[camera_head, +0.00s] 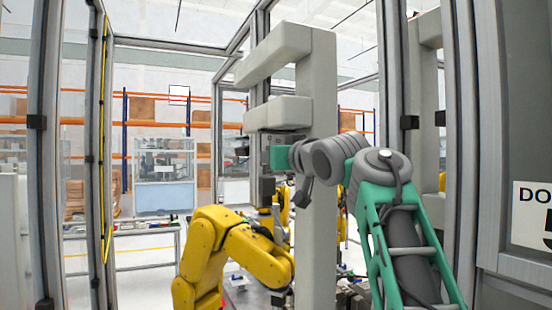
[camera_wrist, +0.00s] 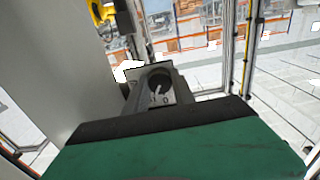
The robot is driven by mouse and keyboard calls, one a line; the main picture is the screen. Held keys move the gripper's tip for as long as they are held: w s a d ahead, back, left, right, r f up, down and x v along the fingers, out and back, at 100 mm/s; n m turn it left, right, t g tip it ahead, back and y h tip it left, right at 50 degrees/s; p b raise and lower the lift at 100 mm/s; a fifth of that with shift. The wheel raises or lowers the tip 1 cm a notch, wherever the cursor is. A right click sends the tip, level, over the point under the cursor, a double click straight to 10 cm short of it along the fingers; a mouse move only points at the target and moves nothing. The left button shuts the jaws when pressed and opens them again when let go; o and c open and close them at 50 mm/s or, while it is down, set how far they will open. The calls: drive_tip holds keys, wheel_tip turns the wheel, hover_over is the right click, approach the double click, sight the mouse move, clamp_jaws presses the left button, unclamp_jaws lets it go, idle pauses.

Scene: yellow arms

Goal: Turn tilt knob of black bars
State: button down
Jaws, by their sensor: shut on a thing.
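My gripper (camera_head: 246,149) is at the end of my green and grey arm, beside the tall pale grey post with thick horizontal arms. In the wrist view, my gripper (camera_wrist: 150,101) reaches forward from the dark band and green body in the foreground. A dark round knob (camera_wrist: 159,80) with a pale mark shows at its fingertips, and the gripper appears shut on it. The exact contact is small and hard to make out. In the head view the knob cannot be told apart from the dark parts at the gripper. No separate black bars can be clearly identified.
The pale grey post (camera_head: 318,150) stands close to my gripper; its side fills the left of the wrist view (camera_wrist: 45,70). A yellow robot arm (camera_head: 235,255) is below. Metal frame uprights (camera_head: 45,130) stand at the left and right. Orange shelving is far behind.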

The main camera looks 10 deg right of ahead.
drive_tip(key=shift+n, duration=0.3)
drive_tip(key=c, duration=1.1)
unclamp_jaws()
drive_tip(key=shift+o, duration=0.2)
drive_tip(key=s+d+b, duration=0.1)
drive_tip(key=s+b, duration=0.1)
drive_tip(key=s, duration=0.5)
drive_tip(key=shift+s+d, duration=0.25)
drive_tip(key=shift+s, duration=0.05)
